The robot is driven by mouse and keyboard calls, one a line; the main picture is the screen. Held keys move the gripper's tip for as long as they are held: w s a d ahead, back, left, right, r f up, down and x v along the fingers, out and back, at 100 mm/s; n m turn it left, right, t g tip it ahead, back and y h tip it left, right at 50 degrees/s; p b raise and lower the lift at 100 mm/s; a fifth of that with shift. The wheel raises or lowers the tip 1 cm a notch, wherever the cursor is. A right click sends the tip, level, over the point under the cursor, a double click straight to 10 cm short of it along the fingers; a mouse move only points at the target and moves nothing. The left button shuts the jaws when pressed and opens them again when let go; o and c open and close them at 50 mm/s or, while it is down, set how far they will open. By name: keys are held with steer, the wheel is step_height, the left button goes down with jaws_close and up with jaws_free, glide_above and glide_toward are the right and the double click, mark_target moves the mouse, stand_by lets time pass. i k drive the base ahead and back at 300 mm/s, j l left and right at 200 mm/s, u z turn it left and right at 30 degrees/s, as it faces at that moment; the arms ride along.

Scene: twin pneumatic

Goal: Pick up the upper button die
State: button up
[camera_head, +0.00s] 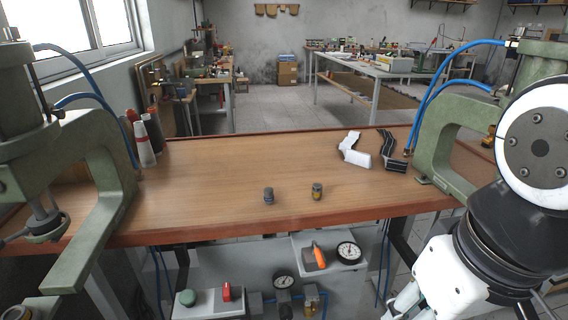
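Two small cylindrical pieces stand upright and apart on the wooden bench, near its front edge. The left one is a dark grey-blue die (268,196). The right one is a grey die with a yellowish band (317,191). I cannot tell from this view which of them is the upper button die. My arm comes in at the right, and what seems to be my gripper (403,302) is cut off at the bottom edge, in front of the bench and well away from both pieces. Its fingers are too little seen to tell open from shut.
Green pneumatic presses stand at the left (100,165) and right (440,150) with blue hoses. White and black angular parts (357,152) lie at the back right of the bench (220,165). Bottles (143,145) stand at the back left. The bench around the two pieces is clear.

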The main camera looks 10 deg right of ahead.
mark_target(317, 190)
steer(key=i+l+u, duration=0.3)
steer(key=l, duration=0.3)
steer(key=i+l+u, duration=0.15)
steer(key=i+l, duration=0.15)
steer(key=i+l+u, duration=0.15)
steer(key=l, duration=0.2)
